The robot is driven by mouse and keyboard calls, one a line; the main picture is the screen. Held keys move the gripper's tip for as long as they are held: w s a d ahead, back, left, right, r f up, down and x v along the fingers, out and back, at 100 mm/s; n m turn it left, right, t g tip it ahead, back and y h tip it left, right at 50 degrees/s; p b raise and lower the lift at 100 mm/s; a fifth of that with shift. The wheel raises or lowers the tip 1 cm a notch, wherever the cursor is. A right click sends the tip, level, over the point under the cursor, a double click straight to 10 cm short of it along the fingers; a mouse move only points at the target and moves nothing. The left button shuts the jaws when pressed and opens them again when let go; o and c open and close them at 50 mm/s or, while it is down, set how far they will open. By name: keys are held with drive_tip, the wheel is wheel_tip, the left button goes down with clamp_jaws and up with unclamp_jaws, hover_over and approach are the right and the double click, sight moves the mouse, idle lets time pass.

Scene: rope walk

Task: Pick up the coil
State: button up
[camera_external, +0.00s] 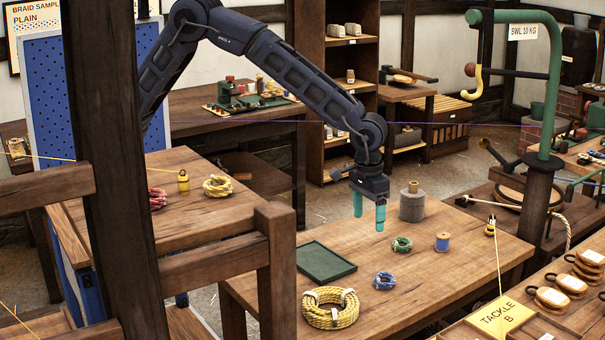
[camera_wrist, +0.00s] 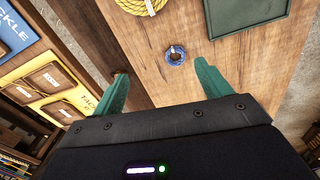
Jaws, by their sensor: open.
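My gripper (camera_external: 369,221) is open and empty, its two teal fingers pointing down above the middle table. It also shows in the wrist view (camera_wrist: 160,85). Several coils lie on that table: a large yellow coil (camera_external: 331,318) with white ties at the front, a small blue coil (camera_external: 384,281), and a small green coil (camera_external: 402,244). In the wrist view the blue coil (camera_wrist: 175,55) lies beyond the gap between the fingers, and the yellow coil (camera_wrist: 142,4) is cut off by the top edge. The green coil does not show there.
A dark wooden post (camera_external: 112,160) blocks the left foreground. A green hook stand (camera_external: 551,90) rises at the right.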

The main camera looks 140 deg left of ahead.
drive_tip(key=n, duration=0.2)
hover_over(385, 276)
wheel_tip(385, 276, down, 10)
drive_tip(key=shift+g, duration=0.3)
wheel_tip(385, 276, down, 11)
drive_tip(key=shift+r, duration=0.2)
drive_tip(key=shift+c, duration=0.3)
drive_tip(key=c, duration=1)
